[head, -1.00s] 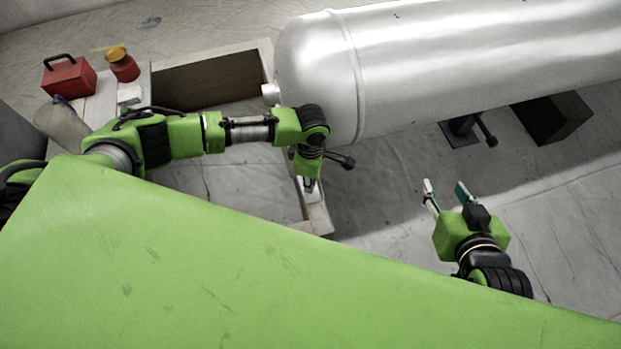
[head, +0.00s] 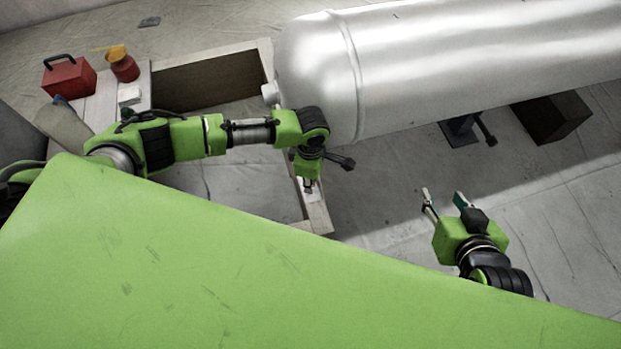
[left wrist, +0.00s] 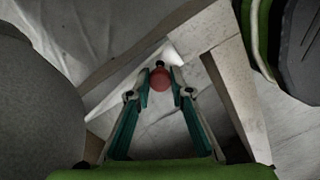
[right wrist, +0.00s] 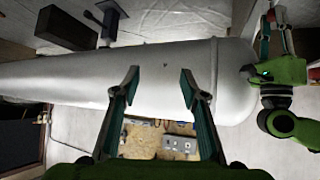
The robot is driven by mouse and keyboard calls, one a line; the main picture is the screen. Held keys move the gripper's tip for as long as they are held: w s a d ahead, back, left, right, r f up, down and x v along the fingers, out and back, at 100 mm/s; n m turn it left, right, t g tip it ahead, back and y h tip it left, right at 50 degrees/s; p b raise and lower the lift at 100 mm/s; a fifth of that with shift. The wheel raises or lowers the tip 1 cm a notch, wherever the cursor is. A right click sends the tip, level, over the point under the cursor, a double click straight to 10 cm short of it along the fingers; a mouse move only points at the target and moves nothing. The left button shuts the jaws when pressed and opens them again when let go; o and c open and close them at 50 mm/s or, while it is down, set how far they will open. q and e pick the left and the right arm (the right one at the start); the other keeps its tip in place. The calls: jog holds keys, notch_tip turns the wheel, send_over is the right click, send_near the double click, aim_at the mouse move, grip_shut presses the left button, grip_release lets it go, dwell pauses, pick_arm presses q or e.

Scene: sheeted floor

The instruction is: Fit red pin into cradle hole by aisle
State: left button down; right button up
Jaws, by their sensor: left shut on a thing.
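The red pin (left wrist: 160,79) shows its round red head and a dark tip between the fingertips of my left gripper (left wrist: 160,82), which is shut on it. A pale timber frame, which looks like the cradle (left wrist: 231,82), lies below and around the pin; its corner is near the fingertips. In the head view my left gripper (head: 308,186) points down over the frame's front right corner (head: 317,222). I cannot make out the hole or tell whether the pin touches the wood. My right gripper (head: 443,197) is open and empty; its spread fingers also show in the right wrist view (right wrist: 160,82).
A large silver tank (head: 450,65) extends from the centre to the upper right. A red toolbox (head: 69,76) and a red container with a yellow top (head: 124,66) stand upper left. A dark block (head: 550,117) sits below the tank. Sheeted floor lies clear around my right gripper.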

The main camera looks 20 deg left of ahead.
pick_arm(q)
jog(key=shift+f, duration=0.15)
pick_arm(e)
jog(key=shift+s+d+f+g, duration=0.25)
jog(key=shift+s+f+g, duration=0.25)
jog(key=shift+s+f, duration=0.3)
pick_arm(q)
jog(key=shift+p, duration=0.3)
pick_arm(e)
jog(key=shift+s+d, duration=0.2)
jog(key=shift+s, duration=0.05)
pick_arm(q)
jog(key=shift+p, duration=0.5)
pick_arm(e)
jog(key=s+d+f+g+h, duration=0.1)
jog(key=s+f+g, duration=0.2)
jog(key=s, duration=0.2)
jog(key=shift+s+d, duration=0.4)
dwell(0.9)
pick_arm(q)
jog(key=shift+f, duration=0.1)
jog(key=shift+f, duration=0.2)
pick_arm(e)
jog(key=shift+w, duration=0.25)
